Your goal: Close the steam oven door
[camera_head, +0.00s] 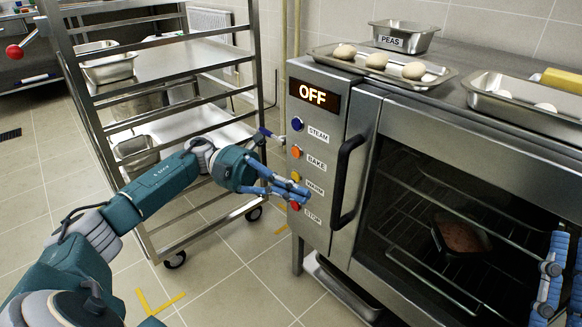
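The steam oven (318,150) stands at the right, its panel display reading OFF above buttons labelled STEAM, BAKE, WARM and STOP. Its door has a black vertical handle (344,182) at the left and a large dark window. The door lies at or near the oven front; I cannot tell if it is fully shut. A dark pan (458,236) with brown food is visible on a rack inside. My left gripper (303,192) has its blue fingers close together, in front of the lower buttons, left of the handle. My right gripper (562,275) is partly cut off at the right edge, over the window's right side.
A wheeled metal rack (160,85) with pans is at the left, behind my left arm. Tiled floor lies clear in front of the oven's left side.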

